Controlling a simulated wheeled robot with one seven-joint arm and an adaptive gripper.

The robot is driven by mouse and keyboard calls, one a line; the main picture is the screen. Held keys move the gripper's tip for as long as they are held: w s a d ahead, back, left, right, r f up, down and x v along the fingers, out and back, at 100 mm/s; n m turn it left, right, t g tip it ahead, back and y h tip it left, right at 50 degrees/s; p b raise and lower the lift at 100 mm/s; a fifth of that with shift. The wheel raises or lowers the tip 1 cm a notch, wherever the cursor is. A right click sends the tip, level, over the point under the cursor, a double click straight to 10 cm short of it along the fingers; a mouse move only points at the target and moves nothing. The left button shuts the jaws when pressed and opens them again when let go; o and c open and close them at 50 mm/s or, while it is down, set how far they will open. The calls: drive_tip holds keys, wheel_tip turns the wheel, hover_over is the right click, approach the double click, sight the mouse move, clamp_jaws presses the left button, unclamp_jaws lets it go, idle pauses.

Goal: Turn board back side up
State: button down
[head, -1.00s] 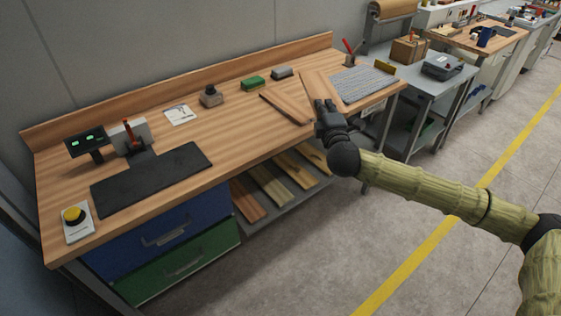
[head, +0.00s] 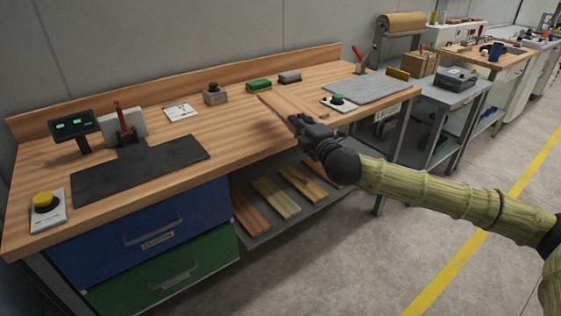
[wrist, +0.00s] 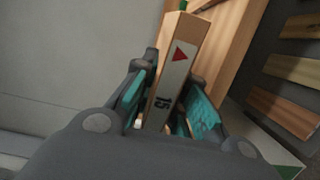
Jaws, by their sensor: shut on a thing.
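The board (wrist: 187,44) is in the wrist view, between the teal pads of my gripper (wrist: 167,106). A pale strip on it carries a red triangle and the number 15. In the head view my gripper (head: 298,124) is at the front edge of the wooden bench top (head: 232,125). The board (head: 277,103) shows there only as a thin outline near the fingers, blending with the wood. I cannot tell which face is up or whether it touches the bench.
A green button on a plate (head: 338,99) and a grey ribbed mat (head: 367,88) lie right of my gripper. A black mat (head: 142,169) is at the left. Several planks lie on the lower shelf (head: 262,228). A green block (head: 259,85) stands behind.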

drive_tip(key=s+a+f+n+g+y+b, duration=0.1)
drive_tip(key=a+f+b, duration=0.4)
drive_tip(key=b, duration=0.5)
drive_tip(key=shift+s+a+f+n+g+y, duration=0.2)
drive_tip(key=shift+f+n+g+y, duration=0.2)
drive_tip(key=shift+f+n+y, duration=0.55)
drive_tip(key=shift+m+b, duration=0.25)
drive_tip(key=shift+b, duration=0.05)
drive_tip(key=shift+f, duration=0.7)
drive_tip(key=c, duration=1.4)
unclamp_jaws()
drive_tip(key=shift+o, duration=0.2)
drive_tip(key=shift+f, duration=0.1)
